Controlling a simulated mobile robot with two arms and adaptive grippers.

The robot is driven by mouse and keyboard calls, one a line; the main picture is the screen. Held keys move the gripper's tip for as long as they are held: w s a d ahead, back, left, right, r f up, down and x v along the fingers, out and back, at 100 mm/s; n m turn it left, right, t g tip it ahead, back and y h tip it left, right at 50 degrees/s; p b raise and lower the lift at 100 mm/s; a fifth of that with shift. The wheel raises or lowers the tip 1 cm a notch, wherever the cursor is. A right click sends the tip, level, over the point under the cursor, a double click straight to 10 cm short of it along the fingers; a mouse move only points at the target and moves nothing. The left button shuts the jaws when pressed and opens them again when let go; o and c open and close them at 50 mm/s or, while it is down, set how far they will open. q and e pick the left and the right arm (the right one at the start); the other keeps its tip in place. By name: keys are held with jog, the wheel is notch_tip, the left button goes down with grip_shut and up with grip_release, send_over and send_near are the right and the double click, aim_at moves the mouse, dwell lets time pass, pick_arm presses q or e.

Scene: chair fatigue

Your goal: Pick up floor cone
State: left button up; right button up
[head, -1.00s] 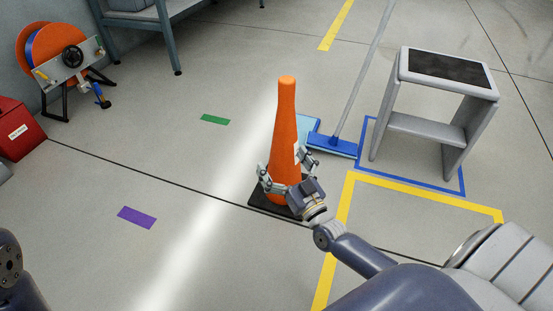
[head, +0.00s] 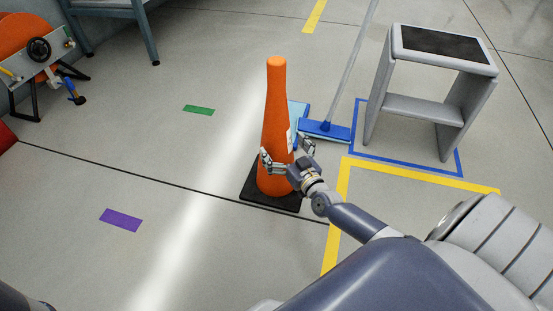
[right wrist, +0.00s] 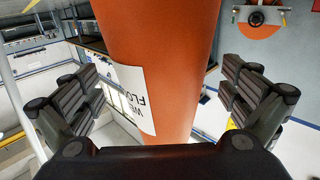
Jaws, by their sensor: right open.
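The orange floor cone (head: 276,115) stands upright on its black square base (head: 262,195) in the middle of the head view. A white label is on its right side. My right gripper (head: 285,155) is open at the lower part of the cone, one finger on either side of it. In the right wrist view the cone (right wrist: 165,60) passes between the two spread fingers, with visible gaps at both sides, and its label reads partly upside down. My left gripper is out of view.
A blue floor mop (head: 325,131) lies behind the cone to the right. A grey step stool (head: 425,108) stands inside a blue floor outline. An orange reel (head: 25,45) on a stand is at the far left.

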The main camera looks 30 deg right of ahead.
jog(key=shift+w+f+b, duration=0.25)
jog(key=shift+w+b, duration=0.35)
jog(key=shift+w, duration=0.6)
jog(key=shift+w+r, duration=0.2)
jog(key=shift+w, duration=0.25)
jog(key=c, duration=1.7)
jog(key=shift+r, duration=0.1)
jog(key=shift+c, duration=0.6)
